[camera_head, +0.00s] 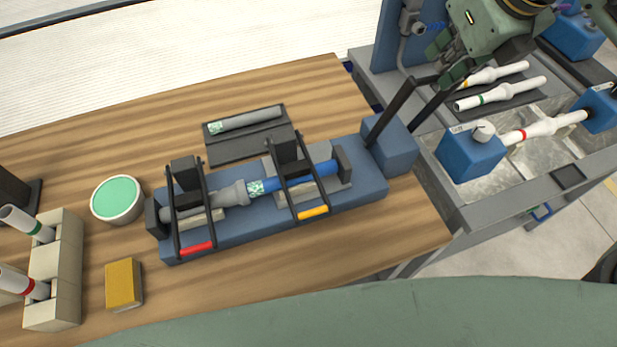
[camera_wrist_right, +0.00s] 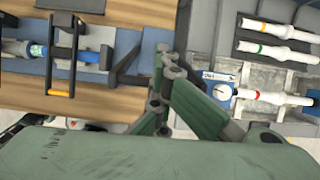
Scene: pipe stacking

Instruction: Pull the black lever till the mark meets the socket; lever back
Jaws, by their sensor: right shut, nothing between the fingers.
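The black lever (camera_head: 390,112) is a frame of bars rising from the blue block (camera_head: 392,148) at the right end of the fixture, leaning up and right. It also shows in the right wrist view (camera_wrist_right: 127,68). The grey pipe with its wider socket (camera_head: 233,193) lies clamped on the left. The blue pipe (camera_head: 325,168) is clamped on the right, in line with it. The speckled green-white mark (camera_head: 256,188) shows beside the socket's mouth. My right gripper (camera_head: 444,64) is shut and empty near the lever's upper end; contact is unclear. My left gripper is out of view.
Clamp bars with red (camera_head: 198,247) and yellow (camera_head: 313,212) handles lie across the pipes. Behind is a dark tray (camera_head: 235,150) with a grey piece. A green-topped tub (camera_head: 117,199) and yellow block (camera_head: 124,285) stand left. White pipes (camera_head: 545,127) occupy the right bench.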

